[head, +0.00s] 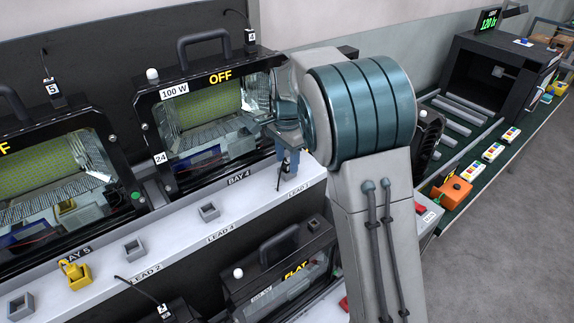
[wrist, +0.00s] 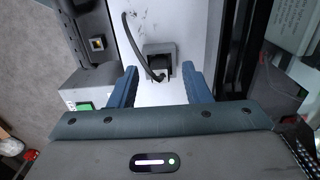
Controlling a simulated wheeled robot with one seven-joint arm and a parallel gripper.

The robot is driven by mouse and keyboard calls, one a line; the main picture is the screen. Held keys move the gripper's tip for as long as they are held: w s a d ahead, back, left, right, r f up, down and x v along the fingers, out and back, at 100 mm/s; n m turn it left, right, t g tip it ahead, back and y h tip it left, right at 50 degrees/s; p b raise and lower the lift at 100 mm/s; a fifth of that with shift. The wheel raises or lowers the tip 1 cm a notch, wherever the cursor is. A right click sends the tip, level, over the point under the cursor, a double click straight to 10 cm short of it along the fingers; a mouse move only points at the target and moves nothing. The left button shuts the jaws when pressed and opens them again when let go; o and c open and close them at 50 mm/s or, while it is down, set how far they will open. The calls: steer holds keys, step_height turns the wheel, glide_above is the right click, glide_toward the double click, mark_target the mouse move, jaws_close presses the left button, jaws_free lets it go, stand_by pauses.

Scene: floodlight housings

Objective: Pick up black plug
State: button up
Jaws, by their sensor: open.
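A black plug (head: 284,184) with a cable sits by the LEAD 1 label on the light grey ledge (head: 235,200), largely hidden under my gripper (head: 289,160). In the wrist view the black plug (wrist: 158,74) is at a grey square holder (wrist: 158,52), with its black cable curving up to the left. In that view my gripper (wrist: 160,84) is open, its two blue fingers pointing at the holder, one on each side of the plug.
Floodlight housings (head: 205,118) stand behind the ledge, one marked OFF. Another housing (head: 285,270) marked FLAT is below. Empty grey holders (head: 208,212) and a yellow plug (head: 75,271) are along the ledge. Other black plugs are numbered, such as 4 (head: 251,37). A green conveyor (head: 470,160) lies right.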

steer(key=shift+f, duration=0.15)
jaws_close()
